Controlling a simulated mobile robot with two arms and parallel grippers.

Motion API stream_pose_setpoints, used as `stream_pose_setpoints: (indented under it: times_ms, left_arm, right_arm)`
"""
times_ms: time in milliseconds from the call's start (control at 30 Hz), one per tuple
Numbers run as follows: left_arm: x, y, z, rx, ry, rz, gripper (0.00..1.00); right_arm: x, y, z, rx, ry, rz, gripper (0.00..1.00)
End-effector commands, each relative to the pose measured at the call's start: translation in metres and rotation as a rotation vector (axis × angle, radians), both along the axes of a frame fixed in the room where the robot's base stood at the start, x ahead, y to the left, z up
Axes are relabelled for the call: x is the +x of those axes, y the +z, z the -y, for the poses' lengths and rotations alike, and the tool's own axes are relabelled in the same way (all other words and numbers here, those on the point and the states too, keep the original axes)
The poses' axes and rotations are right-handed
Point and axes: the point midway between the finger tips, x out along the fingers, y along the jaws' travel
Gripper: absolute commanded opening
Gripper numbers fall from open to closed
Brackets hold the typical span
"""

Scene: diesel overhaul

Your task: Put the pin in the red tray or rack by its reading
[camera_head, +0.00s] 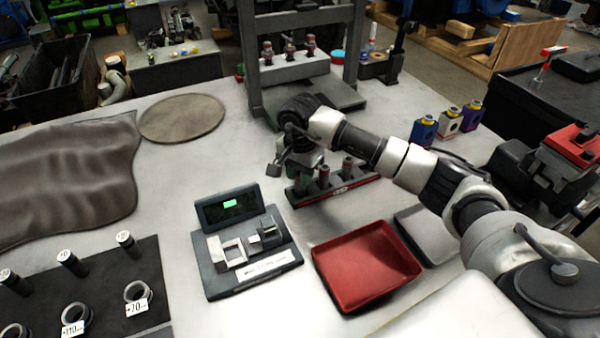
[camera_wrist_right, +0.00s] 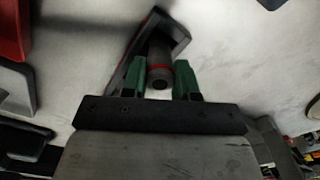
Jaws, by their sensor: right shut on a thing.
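My right gripper (camera_head: 308,162) reaches down at the left part of the dark rack with a red front strip (camera_head: 345,188). Other pins (camera_head: 347,167) stand upright in the rack. The empty red tray (camera_head: 367,266) lies in front of the rack. The gauge (camera_head: 252,255) stands to the left; its green display (camera_head: 230,203) is too small to read. My left gripper is not in view.
A grey tray (camera_head: 428,237) lies right of the red tray. A dark mat (camera_head: 120,265) with posts and labelled rings is at the left. A press frame (camera_head: 300,75) stands behind my gripper. Coloured bottles (camera_head: 447,122) stand back right. The table between mat and gauge is clear.

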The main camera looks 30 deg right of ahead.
Motion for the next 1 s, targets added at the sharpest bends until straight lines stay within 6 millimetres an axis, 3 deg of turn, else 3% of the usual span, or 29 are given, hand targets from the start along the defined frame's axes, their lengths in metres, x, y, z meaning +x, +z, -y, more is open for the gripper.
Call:
stream_pose_setpoints:
  times_ms: [467,500,600,667,867,1000]
  left_arm:
    - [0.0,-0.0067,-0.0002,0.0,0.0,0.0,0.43]
    - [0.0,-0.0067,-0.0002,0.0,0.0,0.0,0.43]
    - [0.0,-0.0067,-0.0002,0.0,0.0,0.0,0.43]
    - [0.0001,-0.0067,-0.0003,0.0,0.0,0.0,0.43]
    - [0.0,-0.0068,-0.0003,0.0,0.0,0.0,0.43]
    - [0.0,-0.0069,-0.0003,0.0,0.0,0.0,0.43]
  right_arm:
    - [0.0004,-0.005,-0.0002,0.0,0.0,0.002,0.02]
    - [0.0004,-0.0051,-0.0002,0.0,0.0,0.002,0.34]
    - [0.0004,-0.0051,-0.0002,0.0,0.0,0.002,0.49]
    - [0.0004,-0.0052,-0.0002,0.0,0.0,0.001,0.58]
    - [0.0002,-0.0056,-0.0002,0.0,0.0,0.001,0.59]
    - [0.0,-0.0062,-0.0002,0.0,0.0,-0.001,0.8]
